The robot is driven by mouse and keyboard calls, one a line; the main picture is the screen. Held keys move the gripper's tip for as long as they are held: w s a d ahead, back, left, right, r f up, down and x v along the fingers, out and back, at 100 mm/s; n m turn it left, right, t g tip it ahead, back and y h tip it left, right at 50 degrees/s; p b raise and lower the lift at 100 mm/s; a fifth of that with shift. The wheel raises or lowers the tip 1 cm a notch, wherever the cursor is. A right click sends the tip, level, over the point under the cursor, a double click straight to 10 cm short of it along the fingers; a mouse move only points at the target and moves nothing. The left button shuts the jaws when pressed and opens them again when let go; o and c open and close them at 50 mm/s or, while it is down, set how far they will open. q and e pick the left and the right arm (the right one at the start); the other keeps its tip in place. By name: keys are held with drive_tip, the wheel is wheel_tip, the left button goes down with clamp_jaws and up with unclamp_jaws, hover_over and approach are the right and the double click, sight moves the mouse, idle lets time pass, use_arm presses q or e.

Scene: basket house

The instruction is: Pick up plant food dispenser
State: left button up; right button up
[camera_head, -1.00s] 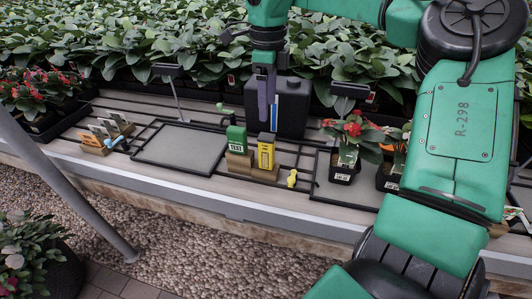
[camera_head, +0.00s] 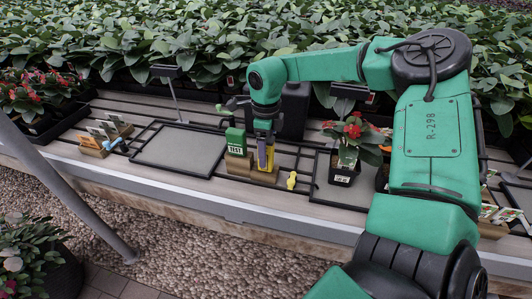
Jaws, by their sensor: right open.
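A yellow box-shaped item (camera_head: 270,160) stands upright in a wooden holder on the slatted bench; it may be the dispenser, but I cannot read its label. My right gripper (camera_head: 264,150) reaches down over it, open, with a purple finger in front of its upper part. I cannot tell whether the fingers touch it. A green box marked TEST (camera_head: 236,143) stands just to its left in a similar wooden holder. My left gripper is not in view.
A black container (camera_head: 296,110) stands behind my gripper. A small yellow item (camera_head: 292,180) and a potted red-flowered plant (camera_head: 346,155) are to the right. A grey framed panel (camera_head: 180,150) lies clear to the left. Seed packets (camera_head: 105,130) stand at the far left.

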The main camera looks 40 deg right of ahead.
clamp_jaws()
drive_tip(key=shift+r, duration=0.15)
wheel_tip(320, 180, up, 20)
drive_tip(key=shift+p, duration=0.45)
